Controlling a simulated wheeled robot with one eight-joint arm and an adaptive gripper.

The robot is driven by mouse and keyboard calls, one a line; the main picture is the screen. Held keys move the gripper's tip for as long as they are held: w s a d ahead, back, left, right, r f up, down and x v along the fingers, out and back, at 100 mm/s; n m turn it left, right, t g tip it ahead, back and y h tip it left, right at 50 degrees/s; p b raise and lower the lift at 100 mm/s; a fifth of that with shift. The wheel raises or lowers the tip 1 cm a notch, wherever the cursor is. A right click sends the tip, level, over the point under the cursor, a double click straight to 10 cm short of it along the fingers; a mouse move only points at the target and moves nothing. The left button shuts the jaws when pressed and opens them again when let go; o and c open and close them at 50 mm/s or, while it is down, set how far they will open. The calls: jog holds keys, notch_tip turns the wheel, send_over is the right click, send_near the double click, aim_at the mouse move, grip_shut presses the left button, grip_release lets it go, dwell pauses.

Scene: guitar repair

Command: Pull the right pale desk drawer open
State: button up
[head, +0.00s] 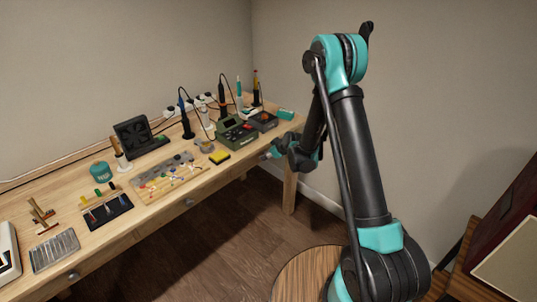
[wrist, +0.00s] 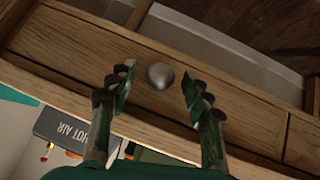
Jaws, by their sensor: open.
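The pale wooden desk (head: 120,228) runs along the wall in the head view, with drawers along its front edge. In the wrist view a drawer front (wrist: 90,45) crosses the picture at a tilt and looks flush with its frame. Its round grey knob (wrist: 160,75) sits between my open fingers. My gripper (wrist: 158,92) has one finger on each side of the knob, with visible gaps, and holds nothing. In the head view my gripper (head: 273,152) is at the desk's right front edge. The right drawer's knob is hidden there.
Two other knobs, a middle one (head: 189,202) and a left one (head: 72,275), show along the desk front. A hot air station (wrist: 75,130) stands on the desktop near my gripper. A round wooden stool top (head: 305,272) is below my arm. Open floor lies before the desk.

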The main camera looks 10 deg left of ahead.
grip_shut()
dwell(0.4)
